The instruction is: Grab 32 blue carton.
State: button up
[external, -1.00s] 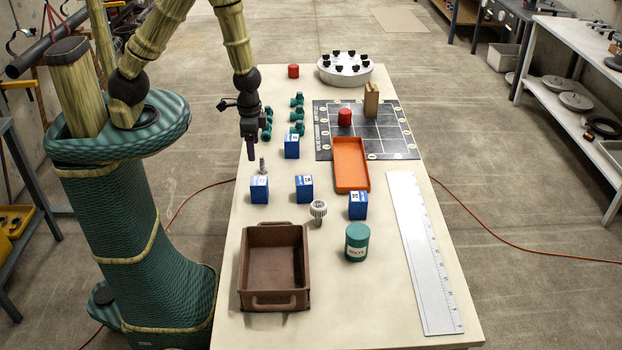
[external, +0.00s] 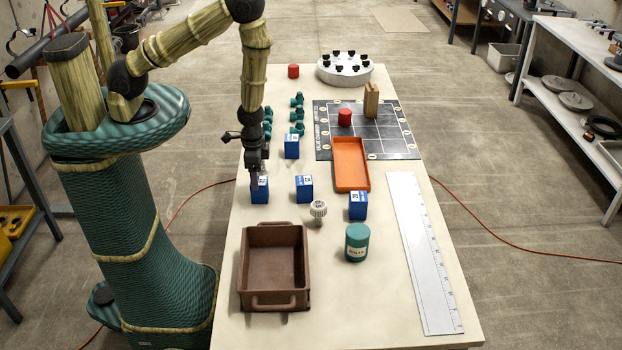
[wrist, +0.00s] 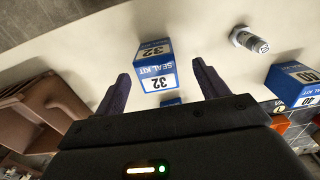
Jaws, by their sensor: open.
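The 32 carton is a blue and white box marked "SEAL KIT 32". It stands at the left of the front row of cartons (external: 260,194), partly hidden by my gripper. In the wrist view the 32 carton (wrist: 155,66) shows upside down between my two fingers. My gripper (external: 261,184) is open and empty and points down over this carton. In the wrist view the fingertips (wrist: 160,76) lie to either side of the carton, with gaps. I cannot tell how far down beside it they reach.
Blue cartons stand to the right (external: 304,188), farther right (external: 358,206) and behind (external: 292,146); one marked 40 (wrist: 296,84) shows in the wrist view. A metal fitting (wrist: 248,39) lies near. A brown tray (external: 275,234) is in front.

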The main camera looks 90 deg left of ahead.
aim_at(260, 190)
jog(key=shift+f, duration=0.2)
jog(key=shift+w+d+f+p, duration=0.2)
jog(key=shift+f+p, duration=0.3)
jog(key=shift+f, duration=0.25)
jog(key=shift+w+d+f+p, duration=0.15)
jog(key=shift+f+p, duration=0.35)
jog(key=shift+f, duration=0.25)
jog(key=shift+a+f, duration=0.1)
jog(key=shift+f, duration=1)
jog(key=c, duration=1.1)
